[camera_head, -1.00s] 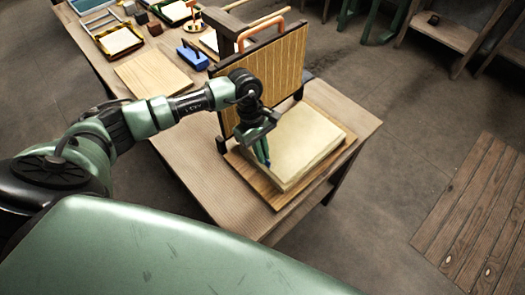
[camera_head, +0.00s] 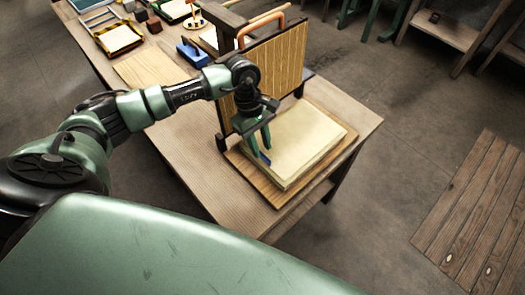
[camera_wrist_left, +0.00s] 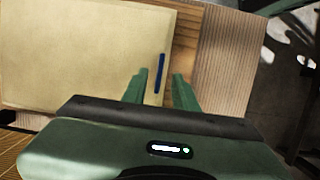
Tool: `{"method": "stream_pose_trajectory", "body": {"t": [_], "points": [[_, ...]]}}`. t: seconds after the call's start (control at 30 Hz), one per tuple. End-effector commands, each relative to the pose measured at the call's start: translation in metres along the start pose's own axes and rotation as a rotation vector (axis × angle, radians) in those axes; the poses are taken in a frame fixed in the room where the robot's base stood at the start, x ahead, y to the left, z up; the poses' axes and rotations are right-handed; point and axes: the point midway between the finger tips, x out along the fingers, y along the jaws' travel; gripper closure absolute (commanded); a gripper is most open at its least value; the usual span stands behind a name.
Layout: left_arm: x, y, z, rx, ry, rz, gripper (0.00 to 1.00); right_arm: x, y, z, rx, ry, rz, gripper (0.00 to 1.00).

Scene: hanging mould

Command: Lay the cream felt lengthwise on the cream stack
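The cream stack (camera_head: 300,150) lies flat on a wooden board (camera_head: 277,199) at the table's near right end. A cream sheet (camera_wrist_left: 70,50) covers its top in the left wrist view, with a dark blue strip (camera_wrist_left: 161,72) at one short edge. This looks like the cream felt, lying along the stack; its border with the layers below is hard to tell. My left gripper (camera_head: 260,153) is over the stack's left edge, fingers spread and open. The blue strip shows between the fingers, not clamped. My right gripper is not in view.
A ribbed upright mould (camera_head: 275,72) with a copper-coloured handle stands just behind the stack, close to my left gripper. A bare board (camera_head: 148,70), a blue block (camera_head: 192,53) and a tray (camera_head: 118,38) lie farther back.

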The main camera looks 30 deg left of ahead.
Motion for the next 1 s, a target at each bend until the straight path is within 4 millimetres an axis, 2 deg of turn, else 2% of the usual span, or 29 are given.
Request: {"method": "stream_pose_trajectory", "body": {"t": [0.03,0.2,0.43,0.6,1.0], "points": [[-0.009,0.002,-0.002,0.001,0.002,0.007,0.72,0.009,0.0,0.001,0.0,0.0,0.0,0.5],[-0.047,0.001,-0.002,0.001,0.004,0.007,0.72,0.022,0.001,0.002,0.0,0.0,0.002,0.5],[-0.084,0.001,-0.001,0.0,0.001,0.003,0.72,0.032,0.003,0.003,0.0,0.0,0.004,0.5],[-0.094,0.0,-0.001,-0.001,0.0,0.001,0.72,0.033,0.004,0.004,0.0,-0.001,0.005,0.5],[-0.095,0.0,0.0,-0.001,-0.001,0.001,0.72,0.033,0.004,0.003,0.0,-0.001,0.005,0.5]]}}
